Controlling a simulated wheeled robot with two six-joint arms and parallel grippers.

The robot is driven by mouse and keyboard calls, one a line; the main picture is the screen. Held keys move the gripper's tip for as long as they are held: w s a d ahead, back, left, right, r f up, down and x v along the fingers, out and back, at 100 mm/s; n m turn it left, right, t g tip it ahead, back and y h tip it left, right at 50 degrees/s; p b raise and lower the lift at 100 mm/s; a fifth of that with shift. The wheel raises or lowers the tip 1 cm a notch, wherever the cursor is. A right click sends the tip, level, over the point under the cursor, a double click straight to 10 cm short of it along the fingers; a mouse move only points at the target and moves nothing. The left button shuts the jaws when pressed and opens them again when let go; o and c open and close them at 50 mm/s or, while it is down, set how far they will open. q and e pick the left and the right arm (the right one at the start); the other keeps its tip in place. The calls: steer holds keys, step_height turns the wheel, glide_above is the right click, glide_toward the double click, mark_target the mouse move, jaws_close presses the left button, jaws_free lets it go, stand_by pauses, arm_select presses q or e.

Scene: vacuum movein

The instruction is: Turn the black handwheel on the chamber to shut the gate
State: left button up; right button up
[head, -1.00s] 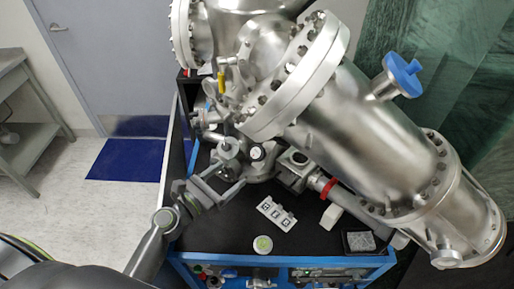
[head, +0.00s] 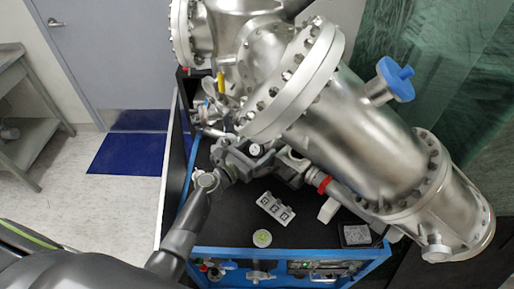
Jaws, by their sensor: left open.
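The steel chamber (head: 362,130) fills the upper right of the head view. A small dark round part with a pale centre (head: 255,149) shows below its large bolted flange; it may be the black handwheel, but it is too small and too covered to tell. My left gripper (head: 250,158) is open at this part, with its fingers reaching up and right beside it. I cannot tell whether they touch it. The gripper hides much of the fittings behind it. My right gripper is not in view.
A blue valve knob (head: 396,79) sticks out from the chamber's right side. A white block with dark squares (head: 275,208), a round green-white disc (head: 262,238) and a small grey-topped box (head: 356,235) lie on the black bench top. Pipework with a red ring (head: 324,184) runs right.

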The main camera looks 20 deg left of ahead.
arm_select(q)
steer(key=c, duration=1)
steer(key=shift+o, duration=0.2)
steer(key=m+g+h+b, duration=0.1)
steer(key=m, duration=0.1)
steer(key=m+g+h+b, duration=0.1)
steer(key=m+h, duration=0.1)
steer(key=shift+f+m+b, duration=0.2)
steer(key=shift+m+b, duration=0.1)
steer(key=shift+b, duration=0.1)
steer(key=m+g+h+b, duration=0.2)
steer(key=m+g, duration=0.2)
steer(key=m, duration=0.2)
steer(key=shift+b, duration=0.4)
steer(key=m+g+h+b, duration=0.1)
steer(key=m+g, duration=0.3)
steer(key=m, duration=0.1)
steer(key=shift+s+d, duration=0.1)
steer(key=m+g+y, duration=0.1)
steer(key=m+g, duration=0.2)
steer(key=m, duration=0.2)
steer(key=shift+s+g, duration=0.1)
steer(key=shift+g, duration=0.2)
